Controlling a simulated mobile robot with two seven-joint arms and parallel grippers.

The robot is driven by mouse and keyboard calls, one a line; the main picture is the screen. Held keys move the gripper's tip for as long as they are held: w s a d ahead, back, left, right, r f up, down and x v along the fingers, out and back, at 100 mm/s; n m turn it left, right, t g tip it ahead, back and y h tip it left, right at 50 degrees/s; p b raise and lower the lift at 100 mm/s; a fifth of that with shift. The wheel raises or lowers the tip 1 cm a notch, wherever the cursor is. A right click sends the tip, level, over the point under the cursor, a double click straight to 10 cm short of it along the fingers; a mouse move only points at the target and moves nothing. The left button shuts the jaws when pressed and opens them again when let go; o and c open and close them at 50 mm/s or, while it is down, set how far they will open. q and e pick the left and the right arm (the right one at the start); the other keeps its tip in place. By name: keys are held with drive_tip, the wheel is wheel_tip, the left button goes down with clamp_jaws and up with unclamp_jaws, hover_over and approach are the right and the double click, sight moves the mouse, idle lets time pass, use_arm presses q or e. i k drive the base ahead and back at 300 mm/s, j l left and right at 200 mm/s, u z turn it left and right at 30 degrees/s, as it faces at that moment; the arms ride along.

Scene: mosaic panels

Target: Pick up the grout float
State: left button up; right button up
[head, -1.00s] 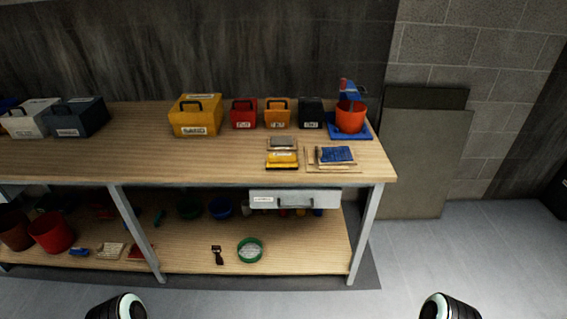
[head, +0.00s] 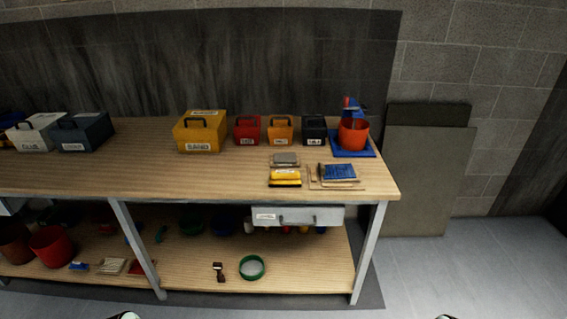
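No item is clearly recognisable as the grout float at this size. On the bench top (head: 120,180), a flat yellow tool-like item (head: 285,177) lies near the front edge, right of the middle. A grey flat item (head: 285,159) on a light board lies just behind it. Beside them, a blue mosaic panel (head: 338,171) lies on a light board with thin strips around it. An orange-red bucket (head: 353,133) stands on a blue tray (head: 365,153), with blue and red handles sticking out. Neither gripper shows; only tips of my arms show at the bottom edge.
A yellow toolbox (head: 200,134), smaller red (head: 247,131), orange (head: 280,131) and black (head: 314,131) boxes line the back. A drawer (head: 298,216) hangs under the top. The lower shelf (head: 190,268) holds buckets, a green ring (head: 252,267) and a brush. Clear floor lies right.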

sight(278, 178)
drive_tip(key=i+j+z, duration=0.15)
drive_tip(key=z, duration=1.1)
drive_tip(key=j+z, duration=0.8)
drive_tip(key=j, duration=0.2)
